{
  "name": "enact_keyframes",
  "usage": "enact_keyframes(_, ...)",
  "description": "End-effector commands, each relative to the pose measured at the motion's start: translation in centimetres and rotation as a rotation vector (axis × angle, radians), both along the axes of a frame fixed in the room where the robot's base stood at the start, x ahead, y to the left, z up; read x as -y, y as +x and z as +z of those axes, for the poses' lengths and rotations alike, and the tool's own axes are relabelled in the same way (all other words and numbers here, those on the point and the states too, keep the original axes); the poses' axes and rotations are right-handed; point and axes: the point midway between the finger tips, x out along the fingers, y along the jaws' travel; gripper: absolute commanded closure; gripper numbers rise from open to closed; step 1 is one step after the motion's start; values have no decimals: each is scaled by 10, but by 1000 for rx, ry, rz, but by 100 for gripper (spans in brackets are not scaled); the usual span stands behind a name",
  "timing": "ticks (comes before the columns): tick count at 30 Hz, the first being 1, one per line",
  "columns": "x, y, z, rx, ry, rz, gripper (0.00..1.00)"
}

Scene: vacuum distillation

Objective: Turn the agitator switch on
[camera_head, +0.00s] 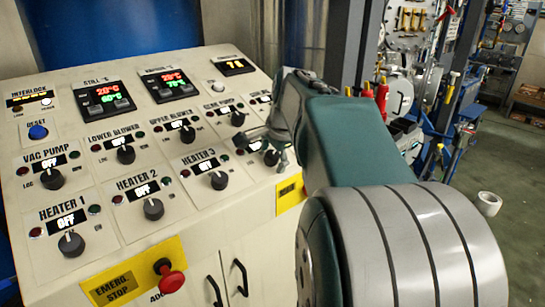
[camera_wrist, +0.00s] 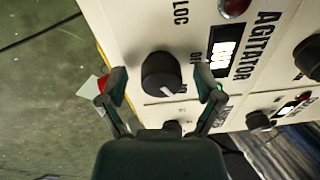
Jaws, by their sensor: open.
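The agitator switch is a round black knob (camera_wrist: 161,72) on the cream panel, beside the AGITATOR label (camera_wrist: 257,45) in the wrist view. A white mark on the knob points to the lower right of that view. Its small display (camera_wrist: 224,52) is lit white, too washed out to read. My gripper (camera_wrist: 161,84) is open, with one finger on each side of the knob; I cannot tell whether either touches it. In the head view my gripper (camera_head: 268,138) is at the panel's right side, partly covering the knob there.
The HEATER 3 knob (camera_head: 219,180) and PUMP knob (camera_head: 238,118) are close neighbours in the head view. A red emergency stop button (camera_head: 171,279) sits on the panel's front. Open floor (camera_head: 518,190) lies to the right.

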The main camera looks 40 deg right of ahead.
Motion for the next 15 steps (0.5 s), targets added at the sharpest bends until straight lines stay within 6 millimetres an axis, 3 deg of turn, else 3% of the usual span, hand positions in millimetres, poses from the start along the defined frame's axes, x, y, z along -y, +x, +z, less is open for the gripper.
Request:
enact_keyframes(8, 0, -4, 11, 5, -3, -1, 16)
enact_keyframes(15, -4, -22, 55, 6, -6, -1, 16)
